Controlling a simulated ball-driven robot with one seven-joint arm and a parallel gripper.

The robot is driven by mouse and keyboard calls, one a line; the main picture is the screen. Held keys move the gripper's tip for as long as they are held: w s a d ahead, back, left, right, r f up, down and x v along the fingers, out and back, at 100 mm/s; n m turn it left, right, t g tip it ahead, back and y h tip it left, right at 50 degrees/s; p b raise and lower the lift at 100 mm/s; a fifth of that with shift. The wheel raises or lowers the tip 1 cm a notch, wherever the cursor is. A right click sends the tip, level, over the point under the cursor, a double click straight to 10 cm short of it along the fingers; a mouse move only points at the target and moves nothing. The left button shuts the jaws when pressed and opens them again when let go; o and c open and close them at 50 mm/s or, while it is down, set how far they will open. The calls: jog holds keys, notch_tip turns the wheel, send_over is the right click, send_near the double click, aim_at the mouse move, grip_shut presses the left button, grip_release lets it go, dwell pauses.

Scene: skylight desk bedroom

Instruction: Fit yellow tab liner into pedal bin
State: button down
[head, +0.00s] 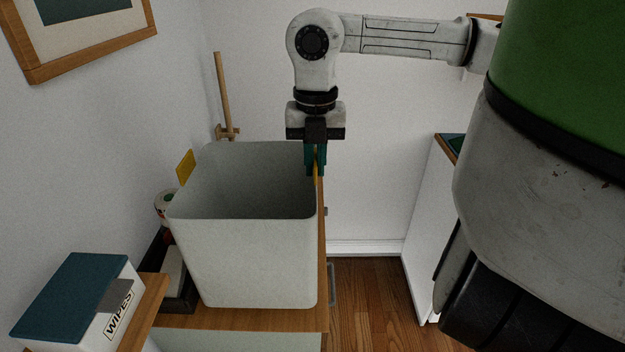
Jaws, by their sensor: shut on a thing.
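A large pale grey, open-topped liner (245,260) with rounded corners fills the middle of the head view. A yellow tab (186,167) stands up at its left rim. A second narrow yellow piece shows at the right rim, between the teal fingertips of my gripper (315,170). My gripper points down and is shut on this right tab. The liner's inside looks empty, though its floor is hidden. It appears to stand on a wooden top (250,319), but I cannot tell whether its base touches. I cannot make out a separate pedal bin.
A wipes box (75,295) sits on a wooden ledge at lower left. A dark tray (180,290) and a small can (163,205) are close to the liner's left side. A wooden stand (222,100) rises behind. A white cabinet (430,220) stands right, beyond open wooden floor (370,295).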

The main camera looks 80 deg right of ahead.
notch_tip(320, 180, up, 24)
jog(key=b, duration=0.2)
jog(key=shift+f, duration=0.1)
